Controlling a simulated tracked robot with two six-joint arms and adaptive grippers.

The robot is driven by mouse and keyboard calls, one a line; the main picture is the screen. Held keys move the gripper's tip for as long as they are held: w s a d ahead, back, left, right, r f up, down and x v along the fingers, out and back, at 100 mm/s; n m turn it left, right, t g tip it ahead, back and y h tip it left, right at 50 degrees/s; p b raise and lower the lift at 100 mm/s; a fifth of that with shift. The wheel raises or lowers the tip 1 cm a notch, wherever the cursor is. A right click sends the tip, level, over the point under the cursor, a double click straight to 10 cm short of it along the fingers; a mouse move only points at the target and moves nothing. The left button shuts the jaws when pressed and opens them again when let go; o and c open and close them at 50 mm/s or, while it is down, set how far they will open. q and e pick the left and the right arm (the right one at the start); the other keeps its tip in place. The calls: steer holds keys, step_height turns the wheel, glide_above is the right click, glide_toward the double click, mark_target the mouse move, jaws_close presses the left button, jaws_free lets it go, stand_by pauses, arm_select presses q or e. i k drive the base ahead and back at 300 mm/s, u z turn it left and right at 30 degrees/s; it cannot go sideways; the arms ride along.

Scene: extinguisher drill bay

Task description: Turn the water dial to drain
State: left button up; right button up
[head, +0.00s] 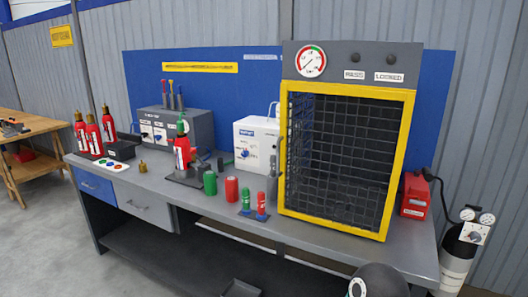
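A white box (257,143) with a blue label stands at the back of the bench, left of the yellow-framed cage. A blue dial (245,154) is on the lower left of its front; its exact setting is too small to read. A thin pipe rises at the box's upper right. A grey box (176,127) farther left also carries small blue knobs on white plates. I cannot read which label names water. Neither of my grippers shows in the head view, and nothing of mine touches the white box.
A cage (399,165) with a yellow frame and gauge fills the bench's right side. A red extinguisher (182,152) stands in a holder left of the white box. Green (210,183) and red (231,189) cylinders stand in front.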

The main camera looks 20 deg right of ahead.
mark_target(245, 153)
steer(key=z, duration=0.05)
steer(key=i, duration=0.95)
steer(key=u, duration=0.1)
